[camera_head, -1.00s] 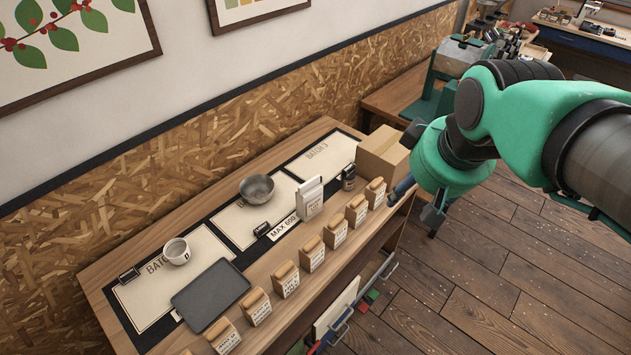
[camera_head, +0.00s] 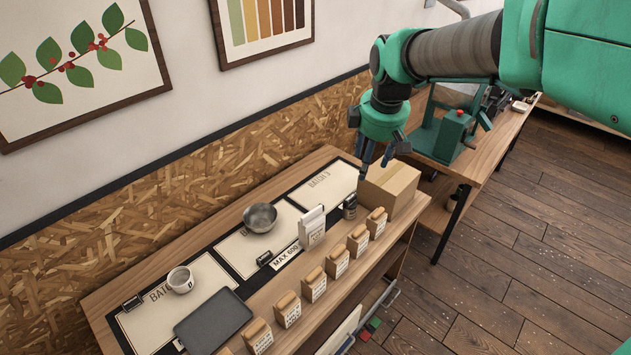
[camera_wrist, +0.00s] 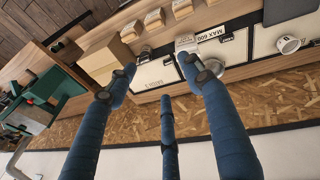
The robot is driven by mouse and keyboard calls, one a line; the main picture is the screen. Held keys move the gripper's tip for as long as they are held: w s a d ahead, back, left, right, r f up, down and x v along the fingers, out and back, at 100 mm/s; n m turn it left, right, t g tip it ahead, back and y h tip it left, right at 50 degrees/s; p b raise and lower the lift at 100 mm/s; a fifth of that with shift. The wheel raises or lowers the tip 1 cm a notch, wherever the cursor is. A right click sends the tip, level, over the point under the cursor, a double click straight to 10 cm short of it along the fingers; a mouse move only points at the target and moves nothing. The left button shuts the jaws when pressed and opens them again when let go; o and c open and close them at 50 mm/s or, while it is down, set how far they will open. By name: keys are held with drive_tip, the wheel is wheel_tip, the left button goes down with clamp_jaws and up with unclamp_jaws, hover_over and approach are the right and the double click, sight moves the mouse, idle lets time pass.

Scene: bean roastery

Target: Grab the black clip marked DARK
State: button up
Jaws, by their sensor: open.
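Small black clips lie on the bench; the lettering on them is too small to read, so I cannot tell which says DARK. One clip (camera_head: 264,259) lies by the MAX 600 label, and it also shows in the wrist view (camera_wrist: 227,37). Another clip (camera_head: 132,303) lies at the left mat's upper left corner. A dark labelled item (camera_head: 349,208), maybe a jar, stands near the right mat. My gripper (camera_head: 376,156) is open and empty above the bench's right end, near the cardboard box. Its blue fingers (camera_wrist: 158,66) are spread apart in the wrist view.
A cardboard box (camera_head: 389,186) stands at the bench's right end. A row of tan bags (camera_head: 314,284) lines the front edge. A white bag (camera_head: 312,226), metal bowl (camera_head: 260,217), cup (camera_head: 180,280) and dark tray (camera_head: 213,320) stand among the mats. The BATCH 3 mat (camera_head: 328,187) is mostly clear.

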drive_tip(key=w+a+f+n+g+p, duration=0.1)
drive_tip(key=w+a+f+n, duration=0.25)
drive_tip(key=w+f, duration=0.4)
drive_tip(key=w+a+f+n+g+p, duration=0.15)
drive_tip(key=w+f+n, duration=0.25)
drive_tip(key=w, duration=0.6)
drive_tip(key=w+a+f+n+p, duration=0.1)
drive_tip(key=w+a+f+n, duration=0.1)
drive_tip(key=f, duration=0.4)
drive_tip(key=w+a+f+n+p, duration=0.1)
drive_tip(key=w+a+f+n, duration=0.1)
drive_tip(key=f, duration=0.5)
drive_tip(key=w+a+f+n+p, duration=0.1)
drive_tip(key=w+a+f+n, duration=0.2)
drive_tip(key=w+f, duration=0.2)
drive_tip(key=shift+w+f, duration=0.35)
drive_tip(key=shift+f, duration=0.55)
drive_tip(key=shift+a+f+n+g, duration=0.1)
drive_tip(key=shift+f+n+g, duration=0.05)
drive_tip(key=shift+n+g, duration=0.1)
drive_tip(key=shift+f, duration=4.1)
drive_tip(key=shift+f, duration=0.2)
drive_tip(key=shift+f+p, duration=0.4)
drive_tip(key=shift+f, duration=2.05)
